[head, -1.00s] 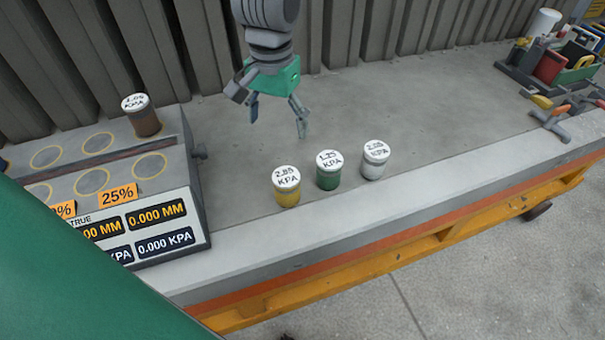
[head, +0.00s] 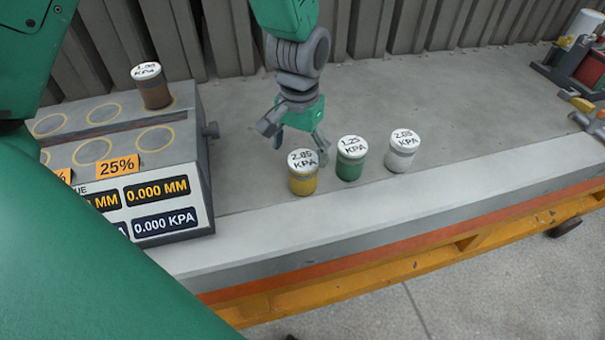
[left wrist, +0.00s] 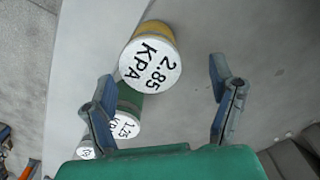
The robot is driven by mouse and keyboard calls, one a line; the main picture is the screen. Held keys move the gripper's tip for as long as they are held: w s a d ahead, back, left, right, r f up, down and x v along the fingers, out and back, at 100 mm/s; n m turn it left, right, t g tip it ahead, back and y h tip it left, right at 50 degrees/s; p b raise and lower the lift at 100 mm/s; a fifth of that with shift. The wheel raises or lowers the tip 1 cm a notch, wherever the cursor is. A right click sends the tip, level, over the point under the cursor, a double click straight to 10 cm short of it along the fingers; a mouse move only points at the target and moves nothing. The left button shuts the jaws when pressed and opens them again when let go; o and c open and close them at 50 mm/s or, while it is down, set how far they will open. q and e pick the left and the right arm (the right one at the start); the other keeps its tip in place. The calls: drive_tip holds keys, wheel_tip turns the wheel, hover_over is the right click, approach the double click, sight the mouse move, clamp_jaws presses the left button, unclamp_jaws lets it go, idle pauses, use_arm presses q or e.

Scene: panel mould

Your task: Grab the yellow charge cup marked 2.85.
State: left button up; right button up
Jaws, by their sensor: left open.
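The yellow cup (head: 303,179) stands upright on the grey bench, with a white lid; the left wrist view shows its lid (left wrist: 150,68) marked 2.85 KPA. My left gripper (head: 297,145) is open and empty, just behind and above the yellow cup. In the left wrist view my gripper's two fingers (left wrist: 165,108) are spread apart, with the yellow cup beyond them and slightly left of the middle. The cup is not between the fingertips. My right gripper is not in view.
A green cup (head: 351,163) marked 1.25 and a white cup (head: 401,155) stand close by on the right. A brown cup (head: 153,90) sits on the grey console (head: 188,120) at left. Tools lie at far right. Bench behind the cups is clear.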

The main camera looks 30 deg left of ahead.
sight(304, 175)
use_arm(q)
drive_tip(key=shift+f, duration=0.95)
drive_tip(key=shift+d+f, duration=0.2)
drive_tip(key=shift+d, duration=0.05)
drive_tip(key=f, duration=0.2)
drive_tip(key=d+f, duration=0.1)
drive_tip(key=f, duration=0.1)
drive_tip(key=shift+f+b, duration=0.15)
drive_tip(key=shift+b, duration=0.15)
drive_tip(key=shift+a+f, duration=0.25)
drive_tip(key=shift+s+a, duration=0.1)
drive_tip(key=shift+a, duration=0.1)
drive_tip(key=shift+c, duration=1.1)
drive_tip(key=c, duration=0.7)
drive_tip(key=shift+d, duration=0.1)
drive_tip(key=c, duration=0.5)
drive_tip(key=shift+d, duration=0.15)
drive_tip(key=shift+c, duration=0.2)
